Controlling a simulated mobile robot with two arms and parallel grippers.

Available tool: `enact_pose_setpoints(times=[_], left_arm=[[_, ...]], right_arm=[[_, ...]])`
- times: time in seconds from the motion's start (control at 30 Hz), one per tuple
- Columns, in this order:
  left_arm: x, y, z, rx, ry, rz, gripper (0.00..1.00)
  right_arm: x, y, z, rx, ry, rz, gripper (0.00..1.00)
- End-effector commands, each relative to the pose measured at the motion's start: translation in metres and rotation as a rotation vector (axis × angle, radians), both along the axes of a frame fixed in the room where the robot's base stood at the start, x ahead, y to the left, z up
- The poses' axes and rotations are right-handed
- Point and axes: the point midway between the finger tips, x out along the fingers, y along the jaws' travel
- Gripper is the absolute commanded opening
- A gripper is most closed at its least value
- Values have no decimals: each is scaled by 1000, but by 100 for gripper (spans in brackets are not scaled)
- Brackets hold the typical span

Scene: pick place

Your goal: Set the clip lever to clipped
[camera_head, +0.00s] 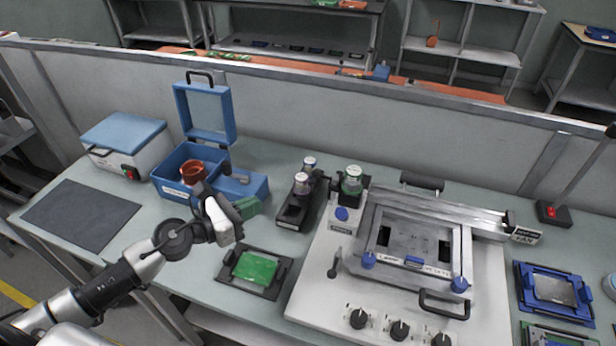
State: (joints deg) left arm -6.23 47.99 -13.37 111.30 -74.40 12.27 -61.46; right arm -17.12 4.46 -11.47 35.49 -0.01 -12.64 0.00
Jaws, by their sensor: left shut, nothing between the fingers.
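A small dark lever (335,263) stands upright on the panel, left of the frame. I cannot tell which part is the clip lever or how it is set. My left gripper (228,201) is shut and empty in front of the open blue box (172,187), well left of the panel. My right gripper is not in view.
A green board in a black holder (228,280) lies between my left arm and the panel. A black device with jars (293,212) stands behind it. A dark mat (80,215) and blue-lidded box (124,134) are at left.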

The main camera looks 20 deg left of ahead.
Motion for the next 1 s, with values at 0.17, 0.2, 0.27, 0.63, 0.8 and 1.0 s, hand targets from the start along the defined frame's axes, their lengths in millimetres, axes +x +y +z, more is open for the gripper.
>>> enact_pose_setpoints(times=[0.17, 0.2, 0.27, 0.63, 0.8, 1.0], left_arm=[[0, 0, -1, 25, -4, -12, 0], [0, 0, -1, 23, -5, -12, 0], [0, 0, -1, 23, -4, -11, 0], [22, -15, 2, 16, -7, -9, 0], [52, -37, -3, 13, -5, -7, 0], [85, -61, -10, 14, -4, -10, 0]], right_arm=[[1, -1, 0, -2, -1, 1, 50], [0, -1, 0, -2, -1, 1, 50], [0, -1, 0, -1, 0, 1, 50], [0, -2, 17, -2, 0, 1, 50], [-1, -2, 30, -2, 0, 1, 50], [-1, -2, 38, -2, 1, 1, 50]])
